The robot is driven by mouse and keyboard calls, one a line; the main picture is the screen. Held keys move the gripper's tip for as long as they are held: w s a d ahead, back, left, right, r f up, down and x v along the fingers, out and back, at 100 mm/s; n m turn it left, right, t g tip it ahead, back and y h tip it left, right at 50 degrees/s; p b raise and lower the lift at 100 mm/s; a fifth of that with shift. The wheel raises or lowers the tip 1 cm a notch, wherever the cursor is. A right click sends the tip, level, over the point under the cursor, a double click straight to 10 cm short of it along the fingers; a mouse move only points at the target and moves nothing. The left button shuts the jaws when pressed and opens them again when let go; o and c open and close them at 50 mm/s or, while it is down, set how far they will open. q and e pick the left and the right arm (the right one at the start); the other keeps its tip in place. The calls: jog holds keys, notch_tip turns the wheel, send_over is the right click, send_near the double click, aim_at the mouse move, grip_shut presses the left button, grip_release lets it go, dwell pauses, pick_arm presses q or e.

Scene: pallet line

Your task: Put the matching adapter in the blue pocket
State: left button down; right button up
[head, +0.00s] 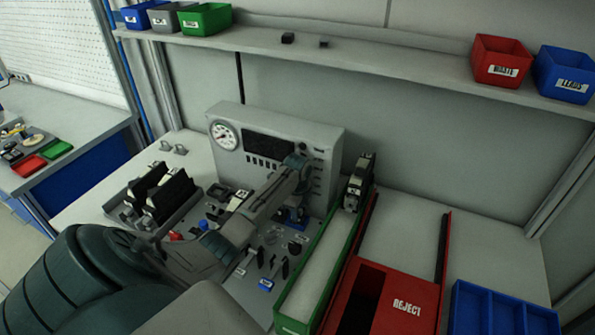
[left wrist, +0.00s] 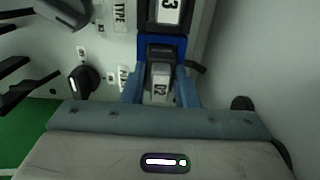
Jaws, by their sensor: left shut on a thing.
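In the head view, my left arm reaches over the test panel and my left gripper (head: 291,206) points down at the blue pocket (head: 286,217); the adapter is hidden there. My right gripper is not in view.
A grey test station (head: 275,135) with a gauge stands behind the panel. A rack of black units (head: 155,200) is at left. A green-edged lane (head: 305,290) holds a black unit (head: 357,185) at its far end. A red reject bin (head: 400,300) and blue tray (head: 490,310) lie right.

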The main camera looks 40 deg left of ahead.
pick_arm(q)
jog(key=c, duration=1.1)
grip_release()
jog(key=shift+o, duration=0.2)
